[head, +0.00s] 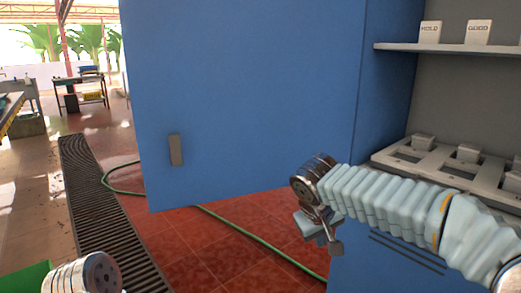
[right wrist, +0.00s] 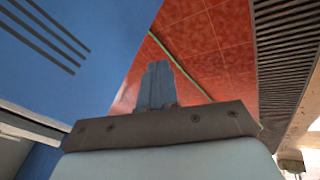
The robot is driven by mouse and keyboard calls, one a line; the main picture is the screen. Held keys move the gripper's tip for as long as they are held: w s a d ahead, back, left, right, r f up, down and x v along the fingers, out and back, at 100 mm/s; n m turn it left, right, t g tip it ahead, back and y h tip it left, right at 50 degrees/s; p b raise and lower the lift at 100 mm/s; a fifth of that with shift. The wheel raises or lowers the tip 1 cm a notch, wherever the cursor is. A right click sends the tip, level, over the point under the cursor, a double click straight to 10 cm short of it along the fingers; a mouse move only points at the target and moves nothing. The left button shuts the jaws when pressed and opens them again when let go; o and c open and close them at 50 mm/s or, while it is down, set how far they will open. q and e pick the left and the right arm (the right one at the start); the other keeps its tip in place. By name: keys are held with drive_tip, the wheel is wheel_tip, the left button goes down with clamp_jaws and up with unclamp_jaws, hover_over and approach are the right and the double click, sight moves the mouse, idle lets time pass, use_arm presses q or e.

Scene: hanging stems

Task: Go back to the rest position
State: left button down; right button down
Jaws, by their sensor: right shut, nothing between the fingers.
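My right gripper (head: 321,232) hangs in front of the blue cabinet, below the open door's lower right corner, at the end of my pale-sleeved right arm. In the right wrist view its fingers (right wrist: 157,85) are together with nothing between them, over red floor tiles. At the lower left of the head view a metal joint of my left arm (head: 92,274) shows; my left gripper is not visible.
A blue cabinet door (head: 245,90) stands open with a grey handle (head: 176,150). Inside are a shelf (head: 440,48) with HOLD and GOOD blocks and a grey rack (head: 395,163). A green hose (head: 235,228) and a drain grate (head: 100,215) lie on the floor.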

drive_tip(key=s+a+f+g+y, duration=0.2)
drive_tip(key=s+f, duration=0.1)
drive_tip(key=f, duration=1.1)
drive_tip(key=s+a+f+g+y, duration=0.2)
drive_tip(key=a+f+y, duration=0.1)
drive_tip(key=f, duration=1.1)
drive_tip(key=s+d+f+m+y, duration=0.1)
drive_tip(key=s+f+m, duration=0.4)
drive_tip(key=s+f, duration=1.2)
drive_tip(key=shift+s+d+m+y, duration=0.25)
drive_tip(key=shift+d+m+y, duration=0.05)
drive_tip(key=shift+d, duration=0.3)
